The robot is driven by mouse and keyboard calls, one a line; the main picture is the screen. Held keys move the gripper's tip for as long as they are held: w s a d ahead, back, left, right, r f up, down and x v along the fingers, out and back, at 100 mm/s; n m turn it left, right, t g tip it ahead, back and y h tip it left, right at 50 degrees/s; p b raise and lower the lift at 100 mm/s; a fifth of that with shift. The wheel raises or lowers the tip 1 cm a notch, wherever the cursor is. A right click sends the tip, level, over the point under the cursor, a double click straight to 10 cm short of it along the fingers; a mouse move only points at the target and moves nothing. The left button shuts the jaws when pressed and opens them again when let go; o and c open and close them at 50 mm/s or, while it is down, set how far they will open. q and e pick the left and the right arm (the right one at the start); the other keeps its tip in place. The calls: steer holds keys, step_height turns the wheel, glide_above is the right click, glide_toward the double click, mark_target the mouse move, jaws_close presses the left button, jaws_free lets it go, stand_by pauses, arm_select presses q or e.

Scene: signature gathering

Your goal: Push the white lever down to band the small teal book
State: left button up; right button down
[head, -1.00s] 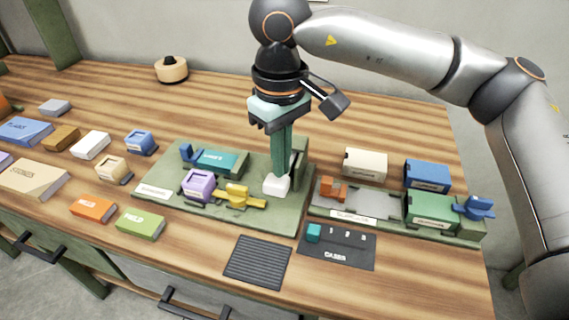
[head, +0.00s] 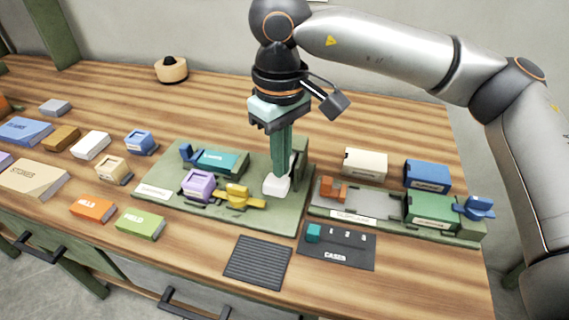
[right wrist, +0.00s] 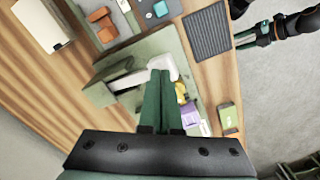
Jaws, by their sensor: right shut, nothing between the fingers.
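The small teal book (head: 217,161) lies in the green banding fixture (head: 160,176), beside a blue part at its left. The white lever (head: 276,187) stands at the right side of this fixture. My right gripper (head: 279,174) points down with its fingers shut and empty. Its tips are at the top of the white lever, seemingly touching it. The right wrist view shows the white lever (right wrist: 130,81) by the closed fingertips (right wrist: 160,74). Part of my left gripper (right wrist: 245,37) seems to show small at upper right there; its jaws are unclear.
A purple block (head: 198,185) and a yellow part (head: 238,196) sit at the fixture's front. A second fixture with a green book (head: 430,208) stands at right. A ridged dark mat (head: 257,262) lies in front. Several small books lie at left.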

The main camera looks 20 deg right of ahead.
mark_target(282, 181)
arm_select(q)
steer(key=shift+s+d+f+b, duration=0.1)
steer(key=shift+d+f+b, duration=0.1)
steer(key=shift+f+b, duration=0.2)
arm_select(e)
steer(key=shift+f, duration=0.5)
